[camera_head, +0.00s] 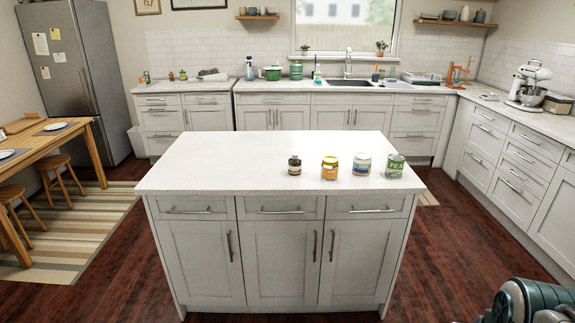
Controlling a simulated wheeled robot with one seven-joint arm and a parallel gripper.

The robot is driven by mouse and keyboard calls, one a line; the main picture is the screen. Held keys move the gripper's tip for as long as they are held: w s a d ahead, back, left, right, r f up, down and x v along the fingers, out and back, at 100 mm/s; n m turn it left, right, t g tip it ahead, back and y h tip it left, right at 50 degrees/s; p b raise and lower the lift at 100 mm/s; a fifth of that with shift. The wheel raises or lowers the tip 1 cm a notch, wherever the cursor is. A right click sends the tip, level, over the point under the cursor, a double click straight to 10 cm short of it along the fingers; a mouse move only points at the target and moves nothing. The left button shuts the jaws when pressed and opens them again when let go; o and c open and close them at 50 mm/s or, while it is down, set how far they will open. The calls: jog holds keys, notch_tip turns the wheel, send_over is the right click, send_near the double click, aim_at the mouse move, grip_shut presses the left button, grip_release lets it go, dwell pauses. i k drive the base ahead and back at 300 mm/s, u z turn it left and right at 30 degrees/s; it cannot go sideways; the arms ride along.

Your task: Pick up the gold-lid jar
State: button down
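The gold-lid jar appears to be the amber-yellow jar (330,169) with a pale label, upright on the white island top (225,165) near its front edge. A small dark brown bottle (294,165) with a light label stands to its left. A jar or can with a blue and white label (361,165) stands to its right, and a green can marked PEA (395,166) is farther right. They stand apart with small gaps. Part of my arm shows at the lower right corner, off the island. My gripper's fingers are not in view.
The left half and back of the island top are bare. Dark wood floor lies around the island. A wooden table (50,138) with stools is at the left. Counters with a sink (350,84) and a stand mixer (530,82) run along the back and right.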

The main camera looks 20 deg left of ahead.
aim_at(329, 164)
jog(key=u, duration=0.4)
jog(key=i, duration=0.35)
jog(key=z, duration=0.2)
jog(key=k, duration=0.55)
jog(key=u, duration=0.4)
jog(key=i, duration=0.7)
jog(key=u, duration=0.9)
jog(key=i, duration=1.05)
jog(key=z, duration=0.95)
jog(key=i, duration=0.85)
jog(key=z, duration=0.95)
